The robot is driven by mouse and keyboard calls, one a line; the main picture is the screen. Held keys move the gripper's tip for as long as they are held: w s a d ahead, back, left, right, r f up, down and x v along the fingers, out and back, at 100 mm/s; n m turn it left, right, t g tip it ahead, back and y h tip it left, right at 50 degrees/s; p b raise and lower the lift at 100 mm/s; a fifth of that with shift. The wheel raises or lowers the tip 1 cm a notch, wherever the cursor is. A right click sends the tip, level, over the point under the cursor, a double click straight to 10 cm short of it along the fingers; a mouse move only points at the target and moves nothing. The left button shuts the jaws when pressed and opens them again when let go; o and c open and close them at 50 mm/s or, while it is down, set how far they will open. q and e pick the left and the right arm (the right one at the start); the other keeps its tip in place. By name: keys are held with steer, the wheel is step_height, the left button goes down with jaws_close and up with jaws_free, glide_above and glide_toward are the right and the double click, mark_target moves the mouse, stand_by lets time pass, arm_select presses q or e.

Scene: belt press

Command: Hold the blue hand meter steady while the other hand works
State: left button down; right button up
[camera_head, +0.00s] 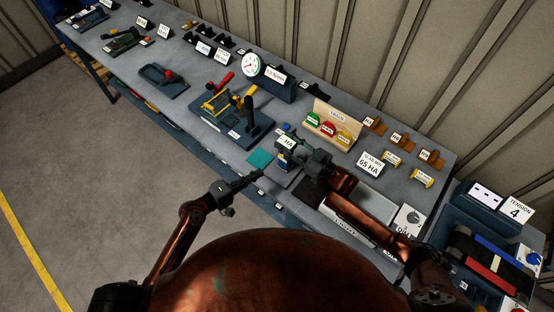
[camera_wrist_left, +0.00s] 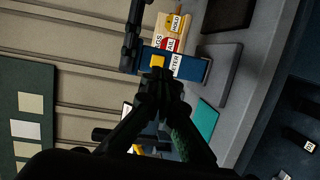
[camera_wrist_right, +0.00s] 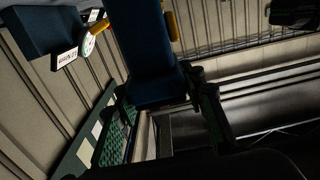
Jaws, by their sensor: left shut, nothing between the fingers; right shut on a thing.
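The blue hand meter (camera_head: 284,162) is above the front edge of the bench, in my right gripper (camera_head: 291,149). In the right wrist view the meter is a large dark blue block (camera_wrist_right: 148,50) between the fingers, its lower end near the fingertips. In the left wrist view its blue side (camera_wrist_left: 190,66) shows a white METER label and a yellow patch. My left gripper (camera_head: 259,174) is shut and empty, just left of the meter; the head view shows a small gap. Its fingertips (camera_wrist_left: 158,78) point toward the yellow patch. My right gripper partly hides the meter.
A teal pad (camera_head: 260,159) lies on the bench beside the meter. A wooden tag stand (camera_head: 333,124) with green, red and yellow tags is behind. A clamp fixture (camera_head: 236,118) stands to the left. A grey tray (camera_head: 346,211) lies under my right arm.

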mark_target(281, 156)
arm_select(q)
steer(key=s+n+t, duration=0.1)
steer(key=n, duration=0.6)
steer(key=s+a+f+n+t+y, duration=0.1)
steer(key=n, duration=0.5)
steer(key=s+n+t+y, duration=0.1)
steer(key=s+n, duration=0.1)
steer(key=n, duration=0.5)
steer(key=shift+s+a+f+n+t, duration=0.1)
steer(key=shift+a+f+n+t, duration=0.1)
steer(key=shift+f+n+t, duration=0.15)
steer(key=x, duration=1.4)
